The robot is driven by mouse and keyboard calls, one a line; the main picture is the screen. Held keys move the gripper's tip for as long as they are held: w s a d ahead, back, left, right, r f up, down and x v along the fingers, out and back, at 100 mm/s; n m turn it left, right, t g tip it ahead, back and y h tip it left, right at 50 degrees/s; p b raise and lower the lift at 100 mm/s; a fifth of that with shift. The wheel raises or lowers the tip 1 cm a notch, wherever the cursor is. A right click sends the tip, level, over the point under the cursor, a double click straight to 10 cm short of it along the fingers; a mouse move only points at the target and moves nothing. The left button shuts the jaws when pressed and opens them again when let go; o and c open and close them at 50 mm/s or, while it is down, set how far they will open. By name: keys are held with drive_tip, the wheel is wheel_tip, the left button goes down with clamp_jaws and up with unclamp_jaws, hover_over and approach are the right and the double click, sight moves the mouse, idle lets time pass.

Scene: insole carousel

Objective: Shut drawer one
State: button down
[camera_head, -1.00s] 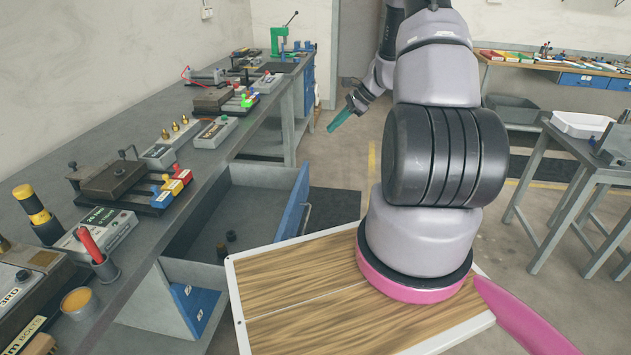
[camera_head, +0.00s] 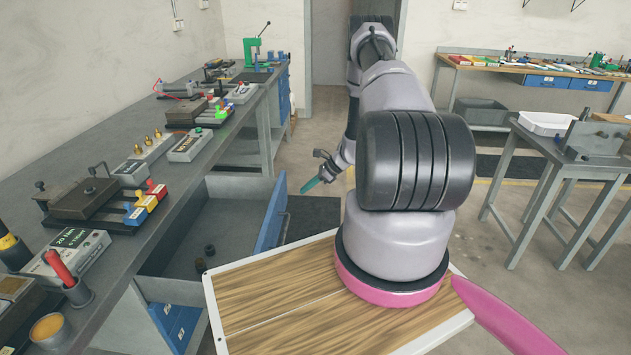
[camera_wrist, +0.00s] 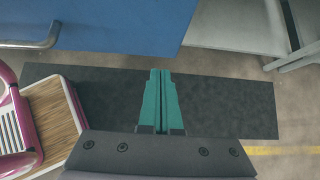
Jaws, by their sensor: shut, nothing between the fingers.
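The open drawer (camera_head: 227,225) juts out from under the left workbench, grey inside with a blue front panel (camera_head: 272,217). Two small dark round pieces lie inside it. My gripper (camera_head: 310,186) is in front of the blue panel, to its right in the head view, with its teal fingers closed and empty. In the wrist view the teal fingers (camera_wrist: 160,98) are together over a dark floor mat. The blue front (camera_wrist: 120,22) fills the top of that view with its metal handle (camera_wrist: 40,40) at the left. The fingers appear apart from the panel.
The long grey workbench (camera_head: 100,205) carries fixtures, boxes and tools. Below it is another blue drawer front (camera_head: 175,322), seemingly closed. A dark mat (camera_head: 315,215) lies on the floor beyond the open drawer. A grey table (camera_head: 560,150) stands at the right, with clear floor between.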

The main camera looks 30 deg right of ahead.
sight(286, 192)
drive_tip(key=a, duration=0.1)
drive_tip(key=w+a, duration=0.2)
drive_tip(key=shift+w+a+f, duration=0.1)
drive_tip(key=shift+a+f, duration=0.3)
drive_tip(key=shift+w+a, duration=0.15)
drive_tip(key=shift+a, duration=0.1)
drive_tip(key=shift+w+a, duration=0.25)
drive_tip(key=shift+a, duration=0.25)
drive_tip(key=w+a, duration=0.4)
drive_tip(key=a, duration=0.4)
drive_tip(key=w+a, duration=0.5)
drive_tip(key=a, duration=0.3)
drive_tip(key=w+a, duration=0.5)
drive_tip(key=a, duration=0.3)
drive_tip(key=shift+w+a, duration=0.15)
drive_tip(key=shift+a, duration=0.2)
drive_tip(key=shift+w+a, duration=0.15)
drive_tip(key=shift+a, duration=0.15)
